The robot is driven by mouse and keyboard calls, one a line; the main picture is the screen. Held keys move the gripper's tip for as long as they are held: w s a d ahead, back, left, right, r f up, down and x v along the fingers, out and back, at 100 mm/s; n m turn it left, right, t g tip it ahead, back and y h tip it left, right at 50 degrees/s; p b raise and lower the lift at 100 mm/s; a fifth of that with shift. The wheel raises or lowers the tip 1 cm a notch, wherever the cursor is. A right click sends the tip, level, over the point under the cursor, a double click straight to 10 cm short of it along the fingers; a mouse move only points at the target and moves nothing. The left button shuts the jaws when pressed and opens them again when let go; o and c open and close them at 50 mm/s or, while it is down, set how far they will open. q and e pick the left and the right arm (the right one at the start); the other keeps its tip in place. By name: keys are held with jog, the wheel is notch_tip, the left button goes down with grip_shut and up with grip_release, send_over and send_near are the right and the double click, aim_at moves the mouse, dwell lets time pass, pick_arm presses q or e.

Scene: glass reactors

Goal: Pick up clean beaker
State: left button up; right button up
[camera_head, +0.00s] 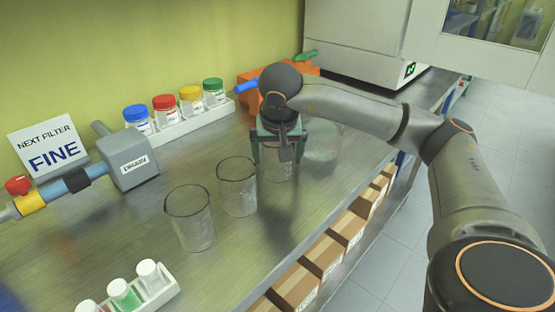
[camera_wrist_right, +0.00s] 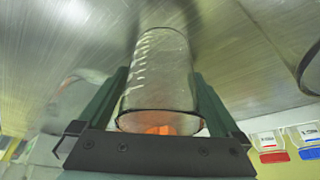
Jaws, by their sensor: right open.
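Several clear glass beakers stand upright on the metal bench. Two empty-looking ones, the front beaker (camera_head: 189,220) and the middle beaker (camera_head: 237,188), stand left of my right gripper (camera_head: 278,155). A third beaker (camera_head: 279,172) is under the gripper and partly hidden by it. In the right wrist view this beaker (camera_wrist_right: 158,75) lies between the two open fingers of the gripper (camera_wrist_right: 161,85), and it looks clear. A further beaker (camera_head: 322,143), just right of the gripper, seems to hold pale liquid. My left gripper is not in view.
A white rack (camera_head: 185,127) with colour-lidded jars stands along the back wall. A grey device (camera_head: 128,160) on a blue pipe and a sign (camera_head: 47,150) reading FINE are at left. A vial rack (camera_head: 155,296) is at front left. Boxes (camera_head: 325,257) line the bench's right edge.

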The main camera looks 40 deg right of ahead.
jog(key=c, duration=1.2)
jog(key=shift+r, duration=0.15)
